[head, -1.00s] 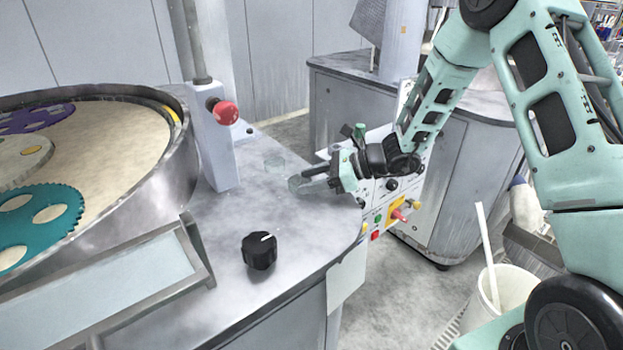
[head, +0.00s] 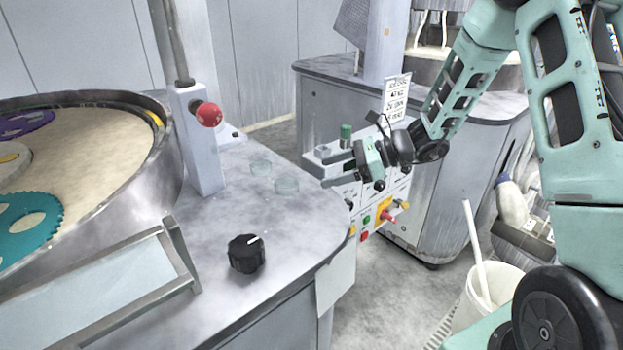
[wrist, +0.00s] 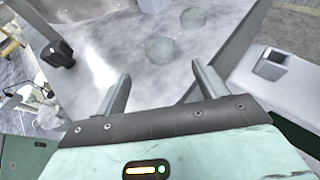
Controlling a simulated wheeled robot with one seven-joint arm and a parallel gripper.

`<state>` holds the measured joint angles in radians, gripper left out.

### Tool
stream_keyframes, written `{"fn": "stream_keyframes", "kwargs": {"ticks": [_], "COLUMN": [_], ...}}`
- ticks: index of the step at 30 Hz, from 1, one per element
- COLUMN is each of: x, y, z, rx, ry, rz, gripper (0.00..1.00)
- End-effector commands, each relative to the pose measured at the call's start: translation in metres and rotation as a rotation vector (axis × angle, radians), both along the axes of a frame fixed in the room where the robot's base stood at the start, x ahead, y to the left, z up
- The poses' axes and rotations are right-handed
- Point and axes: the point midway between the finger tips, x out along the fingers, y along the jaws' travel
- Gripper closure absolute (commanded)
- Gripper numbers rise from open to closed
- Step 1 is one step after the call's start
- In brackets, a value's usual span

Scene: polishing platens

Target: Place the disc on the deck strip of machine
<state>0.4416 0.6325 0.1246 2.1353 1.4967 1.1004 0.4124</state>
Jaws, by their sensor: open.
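Two thin, translucent greenish discs lie flat and apart on the grey deck strip (head: 212,225) of the machine. The nearer disc (head: 286,186) is by the deck's right side; it also shows in the wrist view (wrist: 160,50), just beyond my fingertips. The other disc (head: 260,168) lies a little farther left and back, and shows at the top of the wrist view (wrist: 193,18). My gripper (head: 325,171) is open and empty, right of the nearer disc near the deck's edge. In the wrist view both fingers (wrist: 160,75) are apart with nothing between them.
A black knob (head: 246,254) stands on the deck's front part. A post with a red button (head: 209,115) rises behind. The round platen (head: 95,190) with toothed carriers is left. A control panel (head: 385,200) is below my gripper. A white bucket (head: 490,295) stands right.

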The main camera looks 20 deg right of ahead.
Motion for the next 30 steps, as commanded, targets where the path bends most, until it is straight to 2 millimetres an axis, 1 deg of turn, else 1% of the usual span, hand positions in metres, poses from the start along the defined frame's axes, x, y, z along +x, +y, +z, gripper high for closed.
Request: {"fn": "stream_keyframes", "kwargs": {"ticks": [1,4,7,11,13,14,16,17,18,19,20,21,22,23,24,26,27,30], "x": [-0.003,-0.008,-0.012,-0.014,-0.018,-0.021,-0.036,-0.047,-0.066,-0.083,-0.103,-0.131,-0.153,-0.173,-0.199,-0.232,-0.25,-0.281], "y": [-0.008,-0.019,-0.025,-0.028,-0.02,-0.013,0.014,0.03,0.053,0.072,0.09,0.111,0.123,0.133,0.142,0.149,0.151,0.151], "z": [0.003,0.008,0.011,0.013,0.015,0.016,0.019,0.021,0.023,0.024,0.026,0.026,0.026,0.026,0.025,0.024,0.024,0.024], "rx": [-0.001,-0.001,0.001,0.0,-0.013,-0.025,-0.08,-0.113,-0.171,-0.222,-0.278,-0.357,-0.415,-0.472,-0.546,-0.649,-0.71,-0.833], "ry": [-0.001,-0.002,0.0,0.001,-0.005,-0.01,-0.035,-0.053,-0.087,-0.12,-0.161,-0.227,-0.282,-0.344,-0.431,-0.573,-0.672,-0.912], "rz": [-0.004,-0.002,-0.001,0.002,0.03,0.056,0.169,0.24,0.357,0.463,0.581,0.746,0.872,0.998,1.162,1.398,1.545,1.856], "gripper": [0.29,0.29,0.29,0.29,0.29,0.29,0.29,0.29,0.29,0.29,0.29,0.29,0.29,0.29,0.29,0.29,0.29,0.29]}}
